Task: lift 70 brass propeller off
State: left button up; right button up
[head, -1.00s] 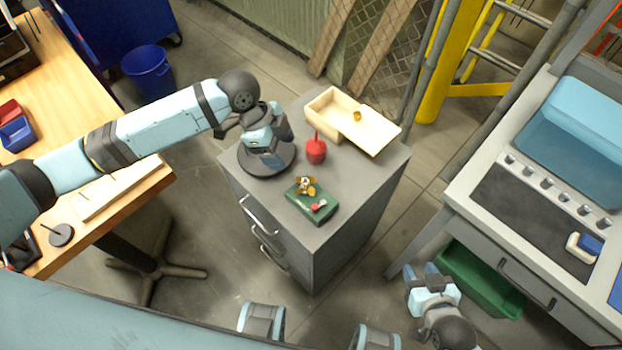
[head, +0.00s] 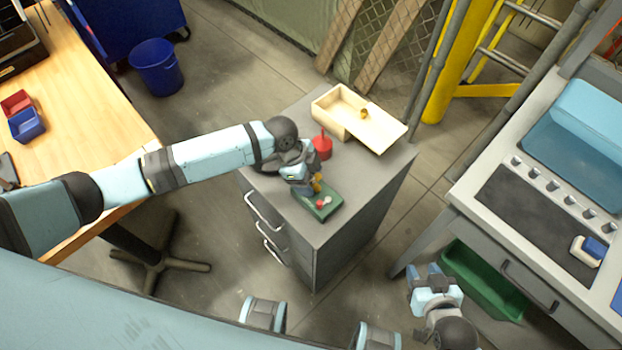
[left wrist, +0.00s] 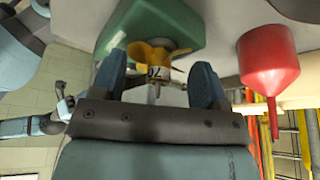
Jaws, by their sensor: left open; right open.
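The brass propeller (left wrist: 151,54), with a white hub marked 70, stands at the green block (left wrist: 185,22) in the left wrist view. In the head view the propeller (head: 317,183) is partly hidden by my left gripper (head: 312,184), over the green block (head: 328,205) on the grey cabinet. My left gripper (left wrist: 158,85) is open, its two fingers on either side of the propeller's hub line, with no visible grip on it. My right gripper (head: 432,270) is open and empty, low at the right of the cabinet, near the green bin.
A red funnel-like thing (head: 322,146) stands close beside my left gripper; it also shows in the left wrist view (left wrist: 268,65). A pale wooden box (head: 328,104) with its lid askew and a small brass piece (head: 364,112) lies behind. A green bin (head: 478,282) is under the right bench.

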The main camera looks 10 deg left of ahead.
pick_arm(q)
jog(key=shift+f, duration=0.1)
jog(key=shift+c, duration=0.2)
jog(key=c, duration=0.8)
jog(key=shift+r, duration=0.55)
jog(key=shift+c, duration=0.7)
notch_tip(320, 180, up, 19)
jog(key=shift+f, duration=0.1)
